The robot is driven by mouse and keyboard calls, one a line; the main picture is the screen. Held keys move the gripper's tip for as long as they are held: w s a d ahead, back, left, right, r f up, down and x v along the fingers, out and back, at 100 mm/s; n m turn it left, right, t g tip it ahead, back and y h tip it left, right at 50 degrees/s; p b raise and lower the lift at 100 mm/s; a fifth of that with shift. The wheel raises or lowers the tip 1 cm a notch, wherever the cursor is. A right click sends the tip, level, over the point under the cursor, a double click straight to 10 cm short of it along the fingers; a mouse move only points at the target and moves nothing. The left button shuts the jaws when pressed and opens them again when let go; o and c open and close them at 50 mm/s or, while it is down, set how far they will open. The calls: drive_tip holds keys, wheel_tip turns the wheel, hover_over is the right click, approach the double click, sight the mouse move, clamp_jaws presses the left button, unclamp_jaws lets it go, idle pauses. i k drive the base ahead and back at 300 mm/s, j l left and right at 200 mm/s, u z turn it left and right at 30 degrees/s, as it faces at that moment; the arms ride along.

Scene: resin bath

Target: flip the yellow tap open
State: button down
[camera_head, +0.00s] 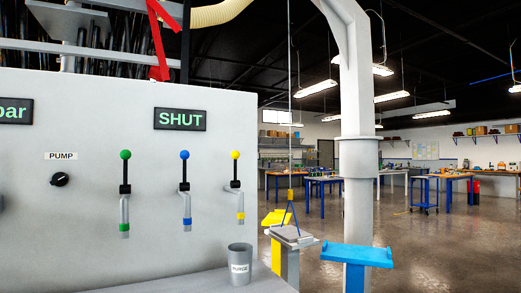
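The yellow tap (236,185) is on the grey panel in the head view, the rightmost of three taps. It has a yellow knob on top, a black lever pointing straight up and a bent grey pipe with a yellow band. The blue tap (185,185) and the green tap (125,190) are to its left, their levers also upright. A display (180,119) above the taps reads SHUT in green letters. My gripper is not in view.
A grey PURGE cup (240,266) stands on the ledge (185,283) below the yellow tap. A black PUMP knob (60,179) is at the left. A grey post (358,190) and a blue bracket (356,255) stand right of the panel. Open floor lies beyond.

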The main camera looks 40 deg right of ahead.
sight(236, 155)
drive_tip(key=k+l, duration=0.1)
drive_tip(key=l, duration=0.3)
drive_tip(key=k+l+u, duration=0.1)
drive_tip(key=l, duration=0.25)
drive_tip(key=k+l, duration=0.15)
drive_tip(key=l, duration=0.25)
drive_tip(key=k+l+u, duration=0.1)
drive_tip(key=l, duration=0.25)
